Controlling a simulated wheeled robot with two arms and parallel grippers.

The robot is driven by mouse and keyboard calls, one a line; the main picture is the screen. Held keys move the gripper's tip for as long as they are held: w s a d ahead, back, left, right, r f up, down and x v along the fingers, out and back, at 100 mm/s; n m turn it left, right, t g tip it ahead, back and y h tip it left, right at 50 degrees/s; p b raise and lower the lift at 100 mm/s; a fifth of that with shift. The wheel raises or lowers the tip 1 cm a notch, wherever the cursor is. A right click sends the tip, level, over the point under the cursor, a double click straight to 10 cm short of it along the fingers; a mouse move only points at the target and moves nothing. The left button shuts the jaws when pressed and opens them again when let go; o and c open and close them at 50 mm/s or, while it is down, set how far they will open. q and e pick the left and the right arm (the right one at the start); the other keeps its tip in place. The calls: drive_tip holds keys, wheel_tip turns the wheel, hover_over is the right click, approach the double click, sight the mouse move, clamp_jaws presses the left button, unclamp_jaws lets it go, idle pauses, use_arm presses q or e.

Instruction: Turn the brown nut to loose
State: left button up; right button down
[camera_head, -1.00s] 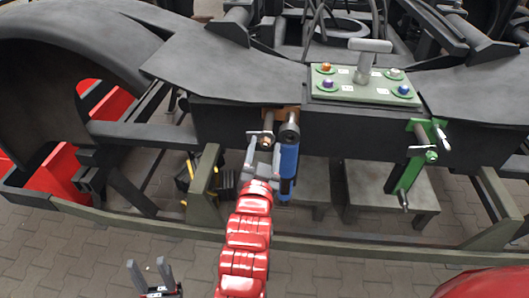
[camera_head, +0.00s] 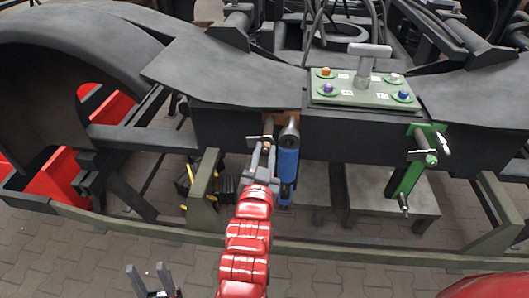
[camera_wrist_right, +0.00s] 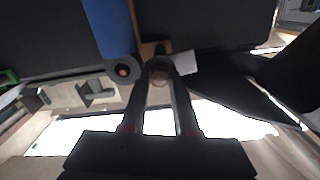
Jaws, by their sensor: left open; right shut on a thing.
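The brown nut (camera_wrist_right: 160,73) shows in the wrist view as a small round brownish end between the fingertips of my right gripper (camera_wrist_right: 160,66), against a brown bracket (camera_wrist_right: 151,46). In the head view this brown bracket (camera_head: 283,116) is on the front of the dark beam. My right gripper (camera_head: 264,148), on the red arm, is shut on the nut there; its fingers partly hide the nut. My left gripper (camera_head: 151,276) is open and empty at the bottom left, over the paving.
A blue cylinder (camera_head: 287,165) hangs just right of my right gripper. A green clamp (camera_head: 408,165) is further right. A green panel (camera_head: 365,92) with coloured knobs and a grey T-handle (camera_head: 368,58) stands on the beam. A low rail (camera_head: 340,247) runs in front.

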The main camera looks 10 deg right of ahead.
drive_tip(key=shift+n, duration=0.4)
drive_tip(key=c, duration=0.7)
unclamp_jaws()
drive_tip(key=shift+o, duration=0.2)
drive_tip(key=p+v, duration=0.7)
drive_tip(key=v, duration=1)
drive_tip(key=shift+s, duration=0.15)
drive_tip(key=shift+a, duration=0.1)
